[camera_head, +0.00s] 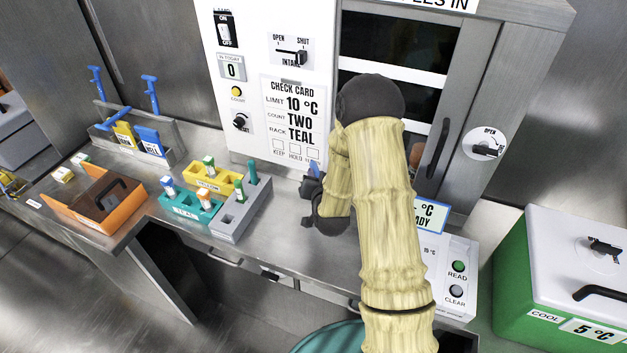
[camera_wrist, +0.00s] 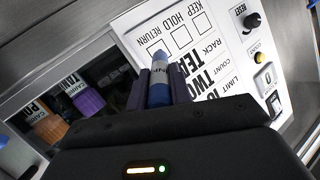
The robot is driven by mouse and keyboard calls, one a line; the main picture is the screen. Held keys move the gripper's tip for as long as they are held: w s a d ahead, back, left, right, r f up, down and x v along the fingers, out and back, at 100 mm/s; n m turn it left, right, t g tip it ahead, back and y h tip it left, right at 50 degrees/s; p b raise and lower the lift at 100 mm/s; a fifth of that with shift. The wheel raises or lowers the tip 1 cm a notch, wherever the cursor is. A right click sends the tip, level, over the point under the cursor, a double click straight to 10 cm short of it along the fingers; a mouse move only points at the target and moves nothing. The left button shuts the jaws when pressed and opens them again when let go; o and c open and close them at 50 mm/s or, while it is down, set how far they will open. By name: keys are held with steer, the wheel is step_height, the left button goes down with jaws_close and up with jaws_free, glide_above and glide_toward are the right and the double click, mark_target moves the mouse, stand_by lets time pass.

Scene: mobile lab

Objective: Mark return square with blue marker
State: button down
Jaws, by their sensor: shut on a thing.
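My gripper (camera_head: 311,184) is shut on the blue marker (camera_head: 315,168), in front of the white panel's lower right part. In the wrist view, the blue marker (camera_wrist: 159,93) stands between the dark fingers (camera_wrist: 158,88), its tip toward the check card (camera_wrist: 205,62). The return square (camera_wrist: 155,47) is the box at the end of the row, just beyond the tip. I cannot tell whether the tip touches the panel. The hold square (camera_wrist: 180,37) and keep square (camera_wrist: 203,22) look empty. In the head view the card (camera_head: 292,110) reads 10 °C, two, teal.
Teal (camera_head: 184,210) and yellow (camera_head: 213,181) racks and a grey block (camera_head: 240,212) stand on the counter, left of my arm. An orange carrier (camera_head: 92,200) sits farther left. A button box (camera_head: 445,275) and green cooler (camera_head: 540,290) stand at right. A door handle (camera_head: 438,148) juts out behind my arm.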

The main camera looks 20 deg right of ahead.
mark_target(313, 167)
steer(key=shift+w+d, duration=0.5)
steer(key=shift+w, duration=0.15)
steer(key=shift+w+d, duration=0.45)
steer(key=shift+w, duration=0.2)
stand_by(0.6)
steer(key=shift+w+a, duration=0.1)
steer(key=shift+w+a+b, duration=0.3)
steer(key=shift+w+a, duration=0.3)
steer(key=shift+a, duration=0.3)
steer(key=shift+s+d+b, duration=0.15)
steer(key=shift+s+d, duration=0.2)
steer(key=shift+d, duration=0.2)
steer(key=shift+s+d+b, duration=0.15)
steer(key=shift+s+d, duration=0.15)
steer(key=shift+d, duration=0.25)
steer(key=shift+w+a, duration=0.15)
steer(key=shift+w, duration=0.05)
